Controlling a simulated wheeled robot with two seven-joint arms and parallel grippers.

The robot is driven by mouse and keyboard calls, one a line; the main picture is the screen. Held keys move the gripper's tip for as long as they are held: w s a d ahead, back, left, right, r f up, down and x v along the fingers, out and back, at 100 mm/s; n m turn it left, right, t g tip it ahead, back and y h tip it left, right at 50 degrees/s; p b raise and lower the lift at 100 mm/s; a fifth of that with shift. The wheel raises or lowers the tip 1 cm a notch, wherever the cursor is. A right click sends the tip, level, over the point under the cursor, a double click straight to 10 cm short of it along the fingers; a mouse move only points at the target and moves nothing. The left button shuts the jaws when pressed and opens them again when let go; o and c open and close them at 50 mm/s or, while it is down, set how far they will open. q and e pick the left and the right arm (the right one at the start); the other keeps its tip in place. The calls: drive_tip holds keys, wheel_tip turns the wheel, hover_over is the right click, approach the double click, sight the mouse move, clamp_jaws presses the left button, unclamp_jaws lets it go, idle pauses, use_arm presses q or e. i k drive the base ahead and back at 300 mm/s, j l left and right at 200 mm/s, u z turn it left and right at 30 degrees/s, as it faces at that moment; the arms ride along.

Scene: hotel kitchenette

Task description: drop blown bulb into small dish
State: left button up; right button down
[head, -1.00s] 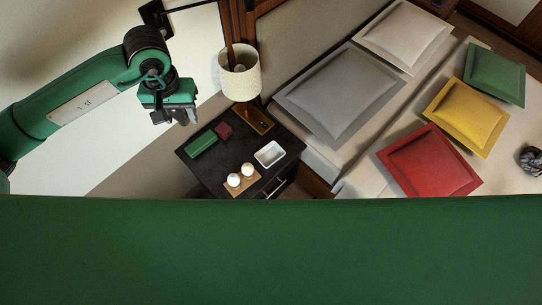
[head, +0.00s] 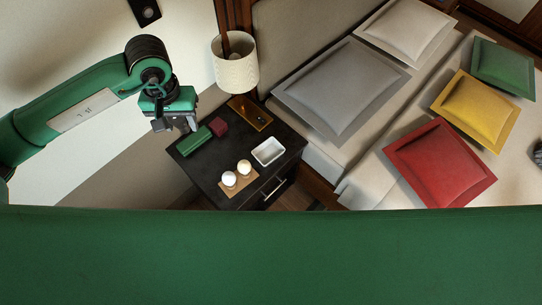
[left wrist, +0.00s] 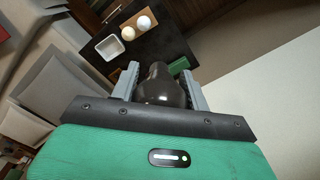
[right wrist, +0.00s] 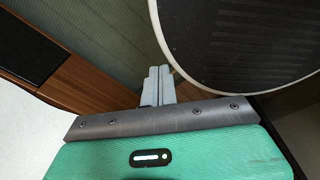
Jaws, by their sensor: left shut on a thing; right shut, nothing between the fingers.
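My left gripper (head: 180,128) is above and to the left of the black nightstand in the head view. In the left wrist view its fingers (left wrist: 161,84) are shut on a dark, glossy bulb (left wrist: 162,88), the blown one. The small dish (head: 268,151) is white and rectangular and stands on the nightstand, to the right of the gripper. It looks empty, and it also shows in the left wrist view (left wrist: 109,47). My right gripper (right wrist: 157,86) is shut and empty in the right wrist view, close to a round dark surface with a pale rim.
The nightstand (head: 212,178) also bears two pale bulbs (head: 229,178) on a tan holder, a green box (head: 194,141), a dark red box (head: 218,127) and a brass-coloured tray (head: 262,119). A white-shaded lamp (head: 235,72) stands behind. A bed with pillows is at right.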

sight(264, 154)
drive_tip(key=j+z, duration=0.15)
drive_tip(key=z, duration=1)
drive_tip(key=k+j+z, duration=0.2)
drive_tip(key=k, duration=0.2)
